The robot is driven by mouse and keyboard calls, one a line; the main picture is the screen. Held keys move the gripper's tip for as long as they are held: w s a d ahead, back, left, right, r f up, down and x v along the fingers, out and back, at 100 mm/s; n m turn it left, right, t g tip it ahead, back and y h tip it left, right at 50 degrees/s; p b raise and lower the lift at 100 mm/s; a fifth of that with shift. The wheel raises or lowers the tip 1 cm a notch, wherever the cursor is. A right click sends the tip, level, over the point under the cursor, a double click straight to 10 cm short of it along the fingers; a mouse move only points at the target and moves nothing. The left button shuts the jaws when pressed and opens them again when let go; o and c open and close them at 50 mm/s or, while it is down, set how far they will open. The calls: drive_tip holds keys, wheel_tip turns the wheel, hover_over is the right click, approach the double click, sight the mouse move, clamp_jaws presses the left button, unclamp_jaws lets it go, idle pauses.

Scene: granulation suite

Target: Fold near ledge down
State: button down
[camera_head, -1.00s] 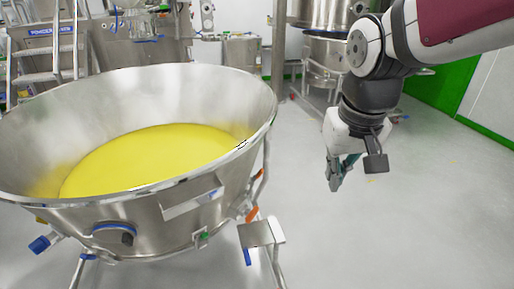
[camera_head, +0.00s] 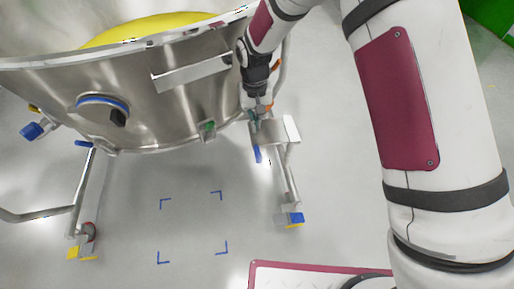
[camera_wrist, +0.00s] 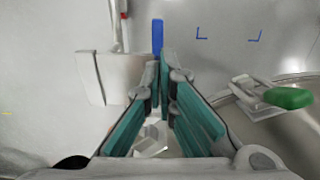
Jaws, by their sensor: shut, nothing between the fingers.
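A small grey metal ledge (camera_head: 272,132) stands out flat beside the steel bowl's leg, with a pale bracket at its right end. A blue tab (camera_head: 257,154) hangs below its left edge. In the wrist view the ledge (camera_wrist: 89,78) is left of the fingers and the blue tab (camera_wrist: 157,36) is just beyond the tips. My gripper (camera_head: 254,119) is at the ledge's left end, close to the bowl wall. Its teal-padded fingers (camera_wrist: 159,68) are shut with nothing between them. Whether the tips touch the ledge or tab I cannot tell.
The large steel bowl (camera_head: 180,110) holds yellow powder (camera_head: 150,28) and fills the upper left. A green-handled latch (camera_wrist: 288,97) is on the bowl, right of my fingers. Blue corner marks (camera_head: 164,203) lie on open floor below. A blue-and-yellow foot (camera_head: 295,219) ends the leg.

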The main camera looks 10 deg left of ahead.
sight(256, 155)
wheel_tip(256, 155, down, 14)
drive_tip(key=b, duration=0.4)
drive_tip(key=shift+f, duration=0.15)
idle(0.3)
